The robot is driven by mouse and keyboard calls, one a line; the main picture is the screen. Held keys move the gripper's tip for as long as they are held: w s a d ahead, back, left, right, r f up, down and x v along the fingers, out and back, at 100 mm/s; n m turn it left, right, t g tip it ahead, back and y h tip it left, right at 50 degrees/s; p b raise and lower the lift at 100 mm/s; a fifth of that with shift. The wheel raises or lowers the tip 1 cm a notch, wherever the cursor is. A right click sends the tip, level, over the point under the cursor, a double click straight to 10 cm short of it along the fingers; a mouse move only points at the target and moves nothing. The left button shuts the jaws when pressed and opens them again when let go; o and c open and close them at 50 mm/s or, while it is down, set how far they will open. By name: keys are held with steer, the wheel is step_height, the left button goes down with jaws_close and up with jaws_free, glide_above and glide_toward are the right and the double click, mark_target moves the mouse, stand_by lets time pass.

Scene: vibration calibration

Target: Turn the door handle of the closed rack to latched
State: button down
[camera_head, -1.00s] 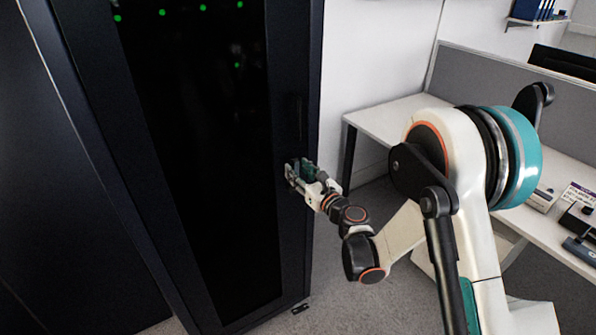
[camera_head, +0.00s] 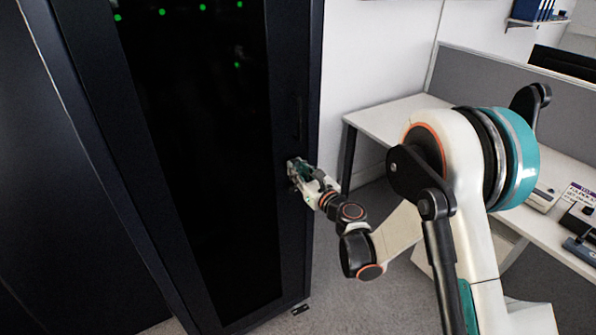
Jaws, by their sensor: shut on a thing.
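The closed rack (camera_head: 196,200) is a tall dark cabinet with a dark glass door, filling the left half of the head view. The handle area is on the door's right frame strip. My gripper (camera_head: 295,172) is at this strip, about mid-height of the door, and is shut on the door handle. The handle itself is mostly hidden behind the fingers, so its angle cannot be told. My arm reaches in from the right.
A white desk (camera_head: 392,112) with a grey partition (camera_head: 490,72) stands behind my arm at the right, with small devices (camera_head: 580,217) on it. Green lights (camera_head: 203,8) show inside the rack. Grey carpet (camera_head: 335,290) is clear between the rack and my arm.

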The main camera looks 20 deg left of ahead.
steer(key=n+b, duration=0.2)
steer(key=n, duration=0.3)
steer(key=n+b, duration=0.2)
steer(key=n, duration=0.4)
steer(key=n+b, duration=0.1)
steer(key=n, duration=0.5)
steer(key=shift+s+a+f+b, duration=0.2)
steer(key=shift+s+f+b, duration=0.1)
steer(key=shift+f+b, duration=0.1)
steer(key=shift+n, duration=0.5)
steer(key=c, duration=1.5)
jaws_free()
